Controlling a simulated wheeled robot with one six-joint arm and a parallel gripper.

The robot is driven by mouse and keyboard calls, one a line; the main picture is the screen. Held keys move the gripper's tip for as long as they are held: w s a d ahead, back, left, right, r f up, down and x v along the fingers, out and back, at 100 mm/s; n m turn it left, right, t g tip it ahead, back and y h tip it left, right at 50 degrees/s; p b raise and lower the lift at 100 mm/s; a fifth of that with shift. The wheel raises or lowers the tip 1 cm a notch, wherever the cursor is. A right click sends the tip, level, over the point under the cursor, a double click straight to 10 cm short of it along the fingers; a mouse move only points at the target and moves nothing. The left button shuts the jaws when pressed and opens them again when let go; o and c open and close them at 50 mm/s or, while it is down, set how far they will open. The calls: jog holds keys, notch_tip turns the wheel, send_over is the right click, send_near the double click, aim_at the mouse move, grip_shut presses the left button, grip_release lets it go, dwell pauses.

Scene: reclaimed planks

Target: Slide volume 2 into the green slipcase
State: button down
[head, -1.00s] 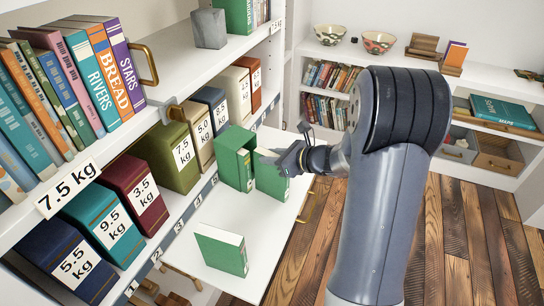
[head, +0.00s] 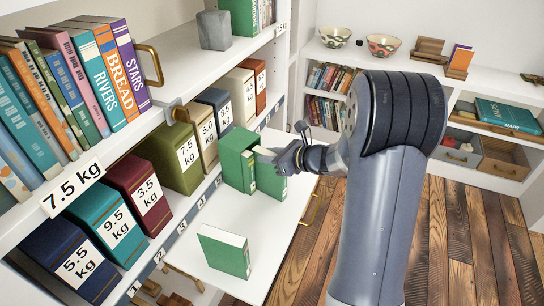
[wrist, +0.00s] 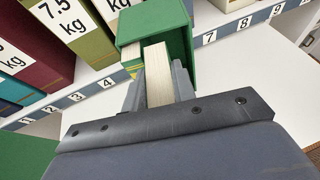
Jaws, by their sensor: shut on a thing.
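The green slipcase (head: 233,146) stands upright on the white surface, its open side toward my gripper. One green volume with cream pages (wrist: 130,60) is inside it at the left in the wrist view. My gripper (head: 280,158) is shut on another green volume (head: 272,186), upright, gripped with its pages toward the wrist camera. The held volume (wrist: 157,75) is at the slipcase mouth, right of the volume inside; how far in it reaches is hard to tell. A third green book (head: 223,251) stands apart nearer the front. Volume numbers are not readable.
Weight-labelled boxes, including an olive 7.5 kg box (head: 171,158), line the shelf behind and left of the slipcase. A numbered strip (head: 182,229) runs along the shelf edge. White surface around the front book is clear.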

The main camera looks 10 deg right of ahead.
jog(key=shift+w+a, duration=0.5)
jog(key=shift+w, duration=0.05)
jog(key=c, duration=1.1)
grip_release()
jog(key=shift+s, duration=0.1)
jog(key=shift+p+v, duration=0.55)
jog(key=shift+v, duration=4.95)
jog(key=shift+c, duration=0.3)
